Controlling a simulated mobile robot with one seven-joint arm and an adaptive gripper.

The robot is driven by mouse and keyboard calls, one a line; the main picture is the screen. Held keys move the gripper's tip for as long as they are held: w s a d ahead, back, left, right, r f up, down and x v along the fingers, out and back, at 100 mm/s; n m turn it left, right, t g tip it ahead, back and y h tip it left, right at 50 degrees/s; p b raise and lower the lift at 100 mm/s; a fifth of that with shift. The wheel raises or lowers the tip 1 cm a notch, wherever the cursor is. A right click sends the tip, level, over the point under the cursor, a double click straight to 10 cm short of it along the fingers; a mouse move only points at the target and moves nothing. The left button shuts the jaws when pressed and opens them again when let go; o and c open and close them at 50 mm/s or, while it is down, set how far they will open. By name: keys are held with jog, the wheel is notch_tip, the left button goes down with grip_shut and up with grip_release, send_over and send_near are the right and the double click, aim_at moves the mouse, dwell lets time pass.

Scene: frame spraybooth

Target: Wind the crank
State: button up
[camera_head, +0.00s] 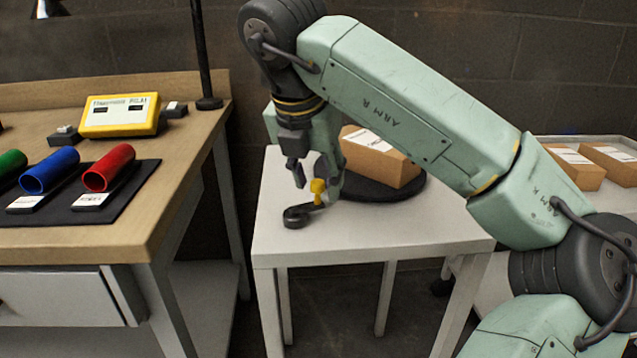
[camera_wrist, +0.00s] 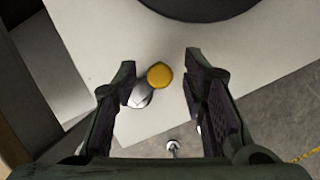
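The crank (camera_head: 298,214) is a dark arm with a round hub and an upright yellow knob (camera_head: 318,190), set near the front left of the small white table (camera_head: 370,225). My gripper (camera_head: 315,175) points down over the knob. In the wrist view my gripper (camera_wrist: 160,84) has its two fingers wide apart. The yellow knob (camera_wrist: 159,76) shows between them, nearer the left finger, with a clear gap to the right finger. A pale grey rounded part (camera_wrist: 140,96) lies beside the knob, partly behind the left finger.
A cardboard box (camera_head: 375,160) sits on a dark round turntable (camera_head: 400,190) just behind the crank. A wooden bench (camera_head: 110,238) on the left holds red, blue and green tubes and a yellow device. More boxes (camera_head: 572,168) stand on a tray at the right.

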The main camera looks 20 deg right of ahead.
jog(key=shift+c, duration=0.4)
grip_shut()
